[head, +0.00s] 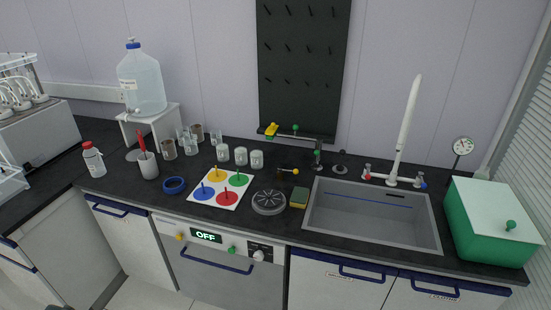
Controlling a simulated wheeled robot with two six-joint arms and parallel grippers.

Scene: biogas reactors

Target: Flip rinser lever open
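A round dark grey disc with a spoked top, which looks like the rinser (269,202), lies on the black counter left of the sink (372,213). Behind it a short lever with a yellow knob (295,171) lies about level, its knob pointing right. A small dark fitting with a green knob (317,153) stands at the sink's back left corner. I cannot tell for certain which lever belongs to the rinser. Neither of my grippers is in view.
A sponge (299,197) lies between the disc and the sink. A white mat with coloured discs (221,187), a blue ring (174,185) and several glass jars (240,155) stand to the left. A white faucet (404,130) and a green box (492,221) are at right.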

